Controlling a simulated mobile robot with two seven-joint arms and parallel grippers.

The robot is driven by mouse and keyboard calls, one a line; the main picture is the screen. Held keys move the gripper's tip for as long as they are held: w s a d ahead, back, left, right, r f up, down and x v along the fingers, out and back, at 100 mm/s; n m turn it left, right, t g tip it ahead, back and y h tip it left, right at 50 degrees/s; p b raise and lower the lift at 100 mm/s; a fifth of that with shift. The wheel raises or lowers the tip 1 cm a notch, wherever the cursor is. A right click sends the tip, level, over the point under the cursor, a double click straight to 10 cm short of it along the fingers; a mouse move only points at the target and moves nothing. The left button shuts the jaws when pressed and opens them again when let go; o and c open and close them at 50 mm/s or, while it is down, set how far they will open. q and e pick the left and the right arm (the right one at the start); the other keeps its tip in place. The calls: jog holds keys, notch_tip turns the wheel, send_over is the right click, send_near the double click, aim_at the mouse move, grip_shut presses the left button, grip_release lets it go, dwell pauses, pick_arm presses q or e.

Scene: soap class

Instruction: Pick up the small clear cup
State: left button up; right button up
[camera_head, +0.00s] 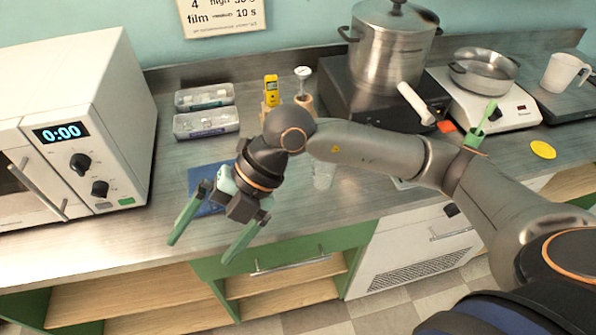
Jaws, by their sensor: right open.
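A small clear cup (323,179) stands on the steel counter, just below my right forearm in the picture. My arm covers its upper part, so only its lower part shows. My right gripper (200,251) is open and empty, with its two green fingers spread. It hangs to the left of the cup, over the counter's front edge and apart from the cup. My left gripper is not in view.
A blue mat (207,205) lies partly behind my right gripper. A microwave (120,120) stands left, two clear boxes (206,123) behind. The counter between microwave and mat is clear.

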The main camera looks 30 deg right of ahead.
jog(key=w+d+m+t+h, duration=0.1)
jog(key=w+d+m+h, duration=0.2)
jog(key=d, duration=0.5)
jog(key=w+d+m+t+h, duration=0.1)
jog(key=w+d+h, duration=0.2)
jog(key=d+h, duration=0.35)
jog(key=w+d+m+t+h, duration=0.1)
jog(key=w+d+m+h, duration=0.2)
jog(key=d, duration=0.7)
send_near(324, 165)
jog(key=shift+s+a+f+p, duration=0.25)
jog(key=shift+s+f+p, duration=0.25)
jog(key=shift+s, duration=0.4)
jog(key=shift+w+p+x, duration=0.1)
jog(key=shift+p+x, duration=0.2)
jog(key=shift+x, duration=1.25)
jog(key=shift+w+p+x, duration=0.15)
jog(key=shift+p+x, duration=0.1)
jog(key=shift+x, duration=1.25)
jog(key=shift+d+r, duration=0.15)
jog(key=c, duration=1.2)
jog(key=shift+c, duration=0.2)
